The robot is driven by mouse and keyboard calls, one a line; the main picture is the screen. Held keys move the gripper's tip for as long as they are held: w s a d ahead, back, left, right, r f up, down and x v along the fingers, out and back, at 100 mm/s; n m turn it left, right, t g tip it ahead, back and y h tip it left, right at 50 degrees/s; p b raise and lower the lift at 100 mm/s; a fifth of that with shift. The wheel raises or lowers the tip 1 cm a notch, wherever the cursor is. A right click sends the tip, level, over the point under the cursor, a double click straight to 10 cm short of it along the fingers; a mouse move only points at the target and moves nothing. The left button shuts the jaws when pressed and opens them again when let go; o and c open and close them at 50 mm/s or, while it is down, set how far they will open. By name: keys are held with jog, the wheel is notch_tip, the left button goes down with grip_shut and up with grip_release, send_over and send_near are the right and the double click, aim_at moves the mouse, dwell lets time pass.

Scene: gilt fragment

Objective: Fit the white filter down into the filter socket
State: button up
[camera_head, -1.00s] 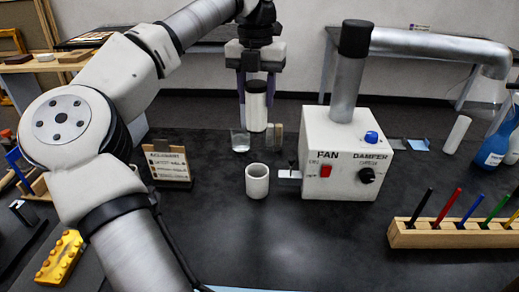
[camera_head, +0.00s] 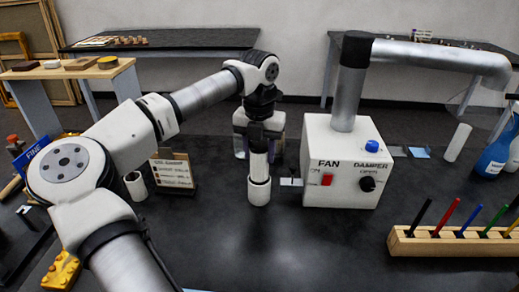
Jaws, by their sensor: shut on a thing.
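The white filter (camera_head: 259,167) is a narrow upright cylinder with a dark top end. My gripper (camera_head: 259,143) is shut on its upper part. The filter socket (camera_head: 259,192) is a white open-topped cup on the black bench, beside the fan box (camera_head: 341,165). The filter's lower end is hidden behind the socket's front wall and appears to be inside its mouth. The filter looks upright and in line with the socket. How deep it sits cannot be seen.
A small label board (camera_head: 172,170) and another white hollow cylinder (camera_head: 135,186) stand to the left. A wooden rack of coloured pens (camera_head: 455,240) stands at front right. The bench in front of the socket is clear.

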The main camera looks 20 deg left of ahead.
jog(key=shift+f+b, duration=0.5)
jog(key=shift+f, duration=0.05)
jog(key=o, duration=1)
jog(key=shift+r+p, duration=0.5)
jog(key=shift+r, duration=0.05)
notch_tip(320, 180, up, 12)
jog(key=shift+r+b, duration=0.1)
jog(key=shift+b, duration=0.7)
jog(key=shift+s, duration=0.1)
